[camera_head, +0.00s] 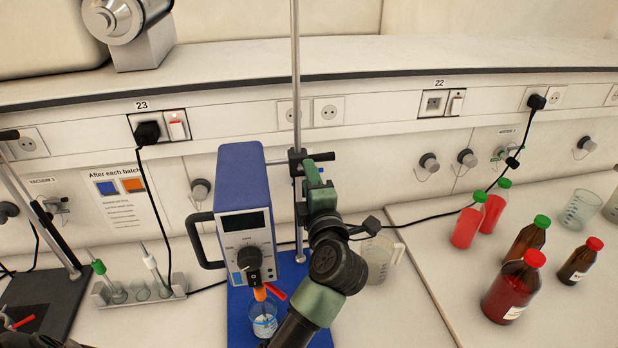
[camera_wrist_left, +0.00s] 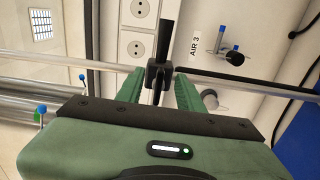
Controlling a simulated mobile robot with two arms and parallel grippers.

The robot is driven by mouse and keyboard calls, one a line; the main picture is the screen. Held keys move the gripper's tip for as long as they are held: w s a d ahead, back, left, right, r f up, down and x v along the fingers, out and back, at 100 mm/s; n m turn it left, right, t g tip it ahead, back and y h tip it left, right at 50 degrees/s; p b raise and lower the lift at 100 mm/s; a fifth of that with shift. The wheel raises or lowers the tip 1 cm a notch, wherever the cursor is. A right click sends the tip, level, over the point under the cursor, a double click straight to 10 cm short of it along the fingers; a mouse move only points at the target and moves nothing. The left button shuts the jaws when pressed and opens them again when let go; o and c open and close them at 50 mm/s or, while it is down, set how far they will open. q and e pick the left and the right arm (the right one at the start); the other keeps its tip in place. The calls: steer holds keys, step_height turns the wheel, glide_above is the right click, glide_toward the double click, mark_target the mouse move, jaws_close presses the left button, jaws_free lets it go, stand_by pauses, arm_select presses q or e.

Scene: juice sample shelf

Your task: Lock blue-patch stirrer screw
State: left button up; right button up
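The blue stirrer (camera_head: 240,185) has a dark knob and a black side handle. It stands beside an upright metal rod (camera_head: 296,90) on a blue base. A black clamp with a screw handle (camera_head: 318,157) sits on the rod behind the stirrer; it also shows in the left wrist view (camera_wrist_left: 160,74). My left gripper (camera_head: 312,178) is at this clamp. In the left wrist view its green fingers (camera_wrist_left: 158,88) are apart, one on each side of the clamp. I cannot tell whether they touch it. I cannot identify a blue patch on the screw. My right gripper is not in view.
A beaker (camera_head: 263,320) stands under the stirrer, with a red lever (camera_head: 275,291) above it. A clear jug (camera_head: 380,255) is right of my arm. Several bottles (camera_head: 512,290) stand at the right. A probe rack (camera_head: 140,292) and another stand base (camera_head: 45,300) are at the left.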

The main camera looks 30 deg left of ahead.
arm_select(q)
steer(key=b+v, duration=0.2)
steer(key=v, duration=0.5)
steer(key=shift+f, duration=0.15)
